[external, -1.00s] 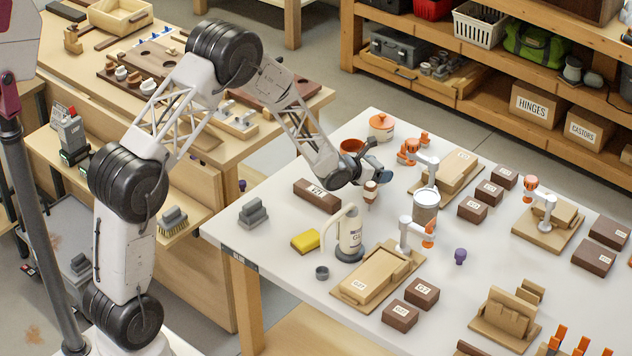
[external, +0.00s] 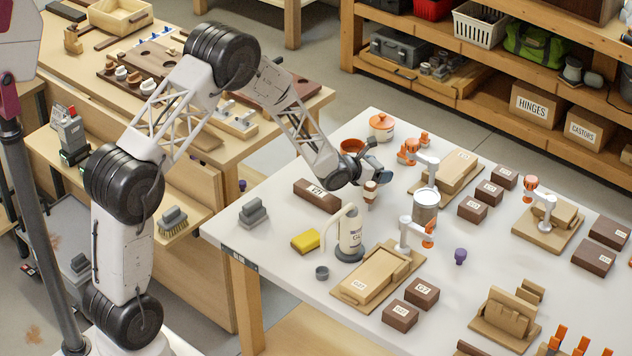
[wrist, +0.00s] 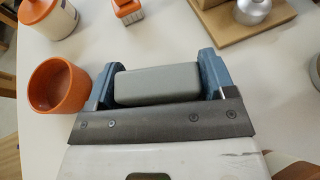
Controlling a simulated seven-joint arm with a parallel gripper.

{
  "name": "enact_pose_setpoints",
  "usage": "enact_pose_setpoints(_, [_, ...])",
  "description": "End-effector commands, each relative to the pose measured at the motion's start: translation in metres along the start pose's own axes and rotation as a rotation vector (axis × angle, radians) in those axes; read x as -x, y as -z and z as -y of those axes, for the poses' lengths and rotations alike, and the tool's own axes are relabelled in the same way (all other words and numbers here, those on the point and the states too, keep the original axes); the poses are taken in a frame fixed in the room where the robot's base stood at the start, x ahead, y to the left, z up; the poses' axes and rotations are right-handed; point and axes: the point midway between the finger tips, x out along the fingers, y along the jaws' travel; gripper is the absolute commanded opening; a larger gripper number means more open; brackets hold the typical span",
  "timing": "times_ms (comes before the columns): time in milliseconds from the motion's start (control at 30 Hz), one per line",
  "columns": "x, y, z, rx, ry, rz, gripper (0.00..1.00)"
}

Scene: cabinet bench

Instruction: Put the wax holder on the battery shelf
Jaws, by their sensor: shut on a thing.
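My gripper (external: 370,174) is over the far left part of the white table, near an orange cup (external: 352,147). In the wrist view its blue fingers (wrist: 158,82) are shut on the two ends of a grey rounded block (wrist: 158,84). This block may be the wax holder; no label shows on it. A small brown and pale piece (external: 371,191) shows just under the gripper; I cannot tell whether it is held or standing. A low wooden shelf (external: 190,190) at the left carries battery-like devices (external: 70,130) and a brush; it may be the battery shelf.
An orange-lidded jar (external: 382,127) stands behind.

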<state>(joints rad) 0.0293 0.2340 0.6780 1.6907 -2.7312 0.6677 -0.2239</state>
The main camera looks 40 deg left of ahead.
Motion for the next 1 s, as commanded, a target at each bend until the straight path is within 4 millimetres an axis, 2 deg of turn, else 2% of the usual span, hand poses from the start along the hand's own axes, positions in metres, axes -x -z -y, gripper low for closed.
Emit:
enact_pose_setpoints(367, [0.001, -0.002, 0.0, 0.0, 0.0, 0.001, 0.44])
enact_pose_setpoints(567, [0.005, -0.014, 0.0, -0.001, 0.0, 0.001, 0.44])
enact_pose_setpoints(767, [0.017, -0.043, 0.0, -0.001, 0.0, 0.003, 0.44])
enact_pose_setpoints(1000, [0.039, -0.095, 0.0, -0.002, 0.0, 0.003, 0.44])
